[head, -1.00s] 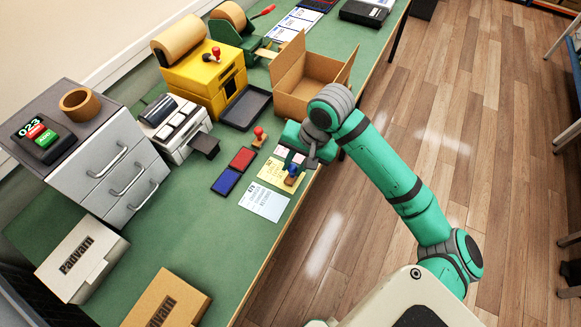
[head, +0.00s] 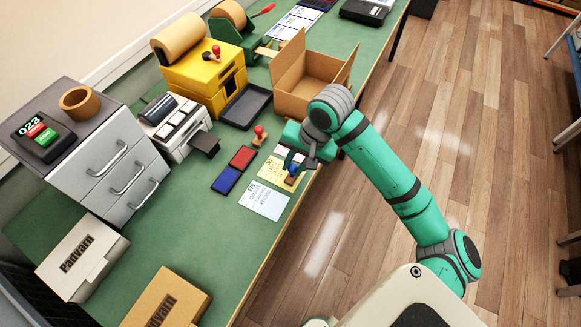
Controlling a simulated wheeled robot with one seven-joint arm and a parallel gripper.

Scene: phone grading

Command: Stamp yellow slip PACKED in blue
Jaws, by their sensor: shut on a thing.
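My gripper (head: 294,167) is over the yellow slip (head: 270,172), shut on a blue-topped stamp (head: 292,176). The stamp's base is at the slip's right side; I cannot tell whether it presses on the paper. The gripper and stamp hide part of the slip. The blue ink pad (head: 227,180) and the red ink pad (head: 243,157) lie to the left of the slip. A red-handled stamp (head: 259,135) stands upright on the table behind the slip.
A white-blue slip (head: 264,201) lies just in front of the yellow slip. An open cardboard box (head: 301,100) stands behind my gripper. A black tray (head: 246,106) and a yellow machine (head: 203,77) are farther back.

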